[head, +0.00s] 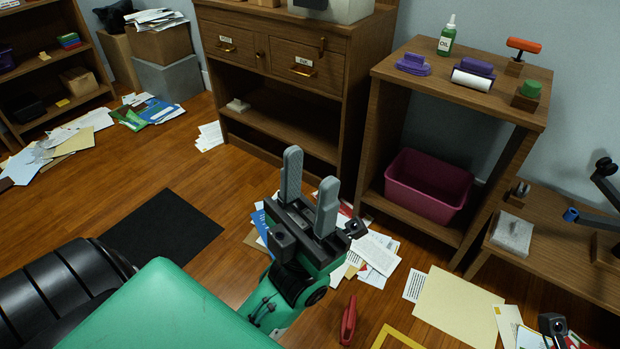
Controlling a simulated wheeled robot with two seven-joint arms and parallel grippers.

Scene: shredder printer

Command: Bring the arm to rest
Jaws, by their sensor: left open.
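My left gripper (309,190) is in the middle of the head view, at the end of my green and black arm that comes in from the lower left. Its two grey fingers point up and stand apart, with nothing between them. It is above the floor and in front of the wooden drawer cabinet (275,85), touching nothing that I can see. My right gripper does not show clearly; only a small dark part is at the lower right edge, and I cannot tell what it is.
A wooden stand (460,75) holds a green oil bottle (447,38) and stampers, with a magenta bin (428,185) below. A low bench (555,245) is at the right. Papers (455,305) and a red stapler-like object (348,320) lie on the floor. A black mat (165,232) is at the left.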

